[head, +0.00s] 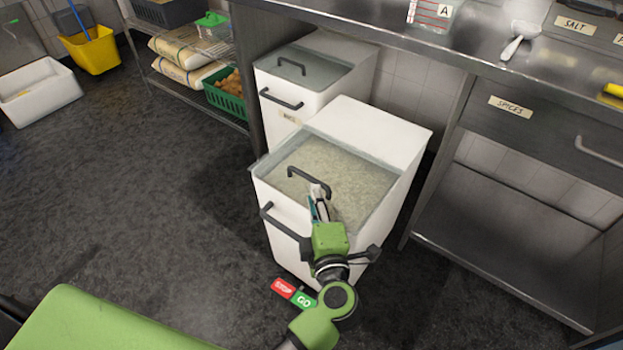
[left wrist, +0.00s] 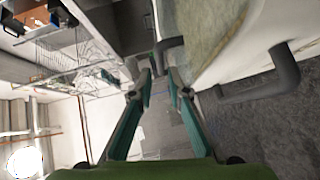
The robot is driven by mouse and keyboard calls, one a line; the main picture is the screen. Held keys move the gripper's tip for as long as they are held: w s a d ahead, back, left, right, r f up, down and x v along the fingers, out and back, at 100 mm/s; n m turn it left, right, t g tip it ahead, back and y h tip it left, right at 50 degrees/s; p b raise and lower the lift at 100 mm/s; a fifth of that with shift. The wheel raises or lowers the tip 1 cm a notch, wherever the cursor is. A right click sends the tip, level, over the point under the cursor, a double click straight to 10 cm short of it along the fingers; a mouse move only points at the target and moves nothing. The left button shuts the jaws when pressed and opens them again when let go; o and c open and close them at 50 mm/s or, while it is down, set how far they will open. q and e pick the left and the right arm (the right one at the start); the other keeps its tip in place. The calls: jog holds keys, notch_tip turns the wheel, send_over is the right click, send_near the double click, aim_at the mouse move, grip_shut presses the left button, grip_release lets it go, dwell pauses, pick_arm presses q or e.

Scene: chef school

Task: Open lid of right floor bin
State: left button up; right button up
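The right floor bin (head: 395,130) is the nearer of two white bins under the counter. Its clear lid (head: 350,165) lies flat over pale grain-like contents and looks shut. A dark lid handle (head: 305,176) stands on the lid, and another dark handle (head: 283,220) is on the bin's front. My left gripper (head: 318,190) is at the right end of the lid handle. In the left wrist view my left gripper (left wrist: 158,76) has its teal-padded fingers apart, with the lid handle (left wrist: 172,43) at the tips. I cannot tell whether they touch it. My right gripper is not in view.
The left floor bin (head: 330,52) stands behind, its lid shut. The steel counter (head: 470,62) overhangs the bins, with a spices drawer (head: 540,120) to the right. A wire shelf with sacks and a green crate (head: 224,98) is at the back.

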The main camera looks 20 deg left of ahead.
aim_at(310, 178)
pick_arm(q)
jog(key=x, duration=0.6)
jog(key=shift+w+f+b, duration=0.1)
jog(key=shift+w+b, duration=0.05)
jog(key=shift+b, duration=0.25)
jog(key=shift+w+a, duration=0.35)
jog(key=shift+w, duration=0.25)
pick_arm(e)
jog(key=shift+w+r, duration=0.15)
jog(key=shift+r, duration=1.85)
pick_arm(q)
grip_shut()
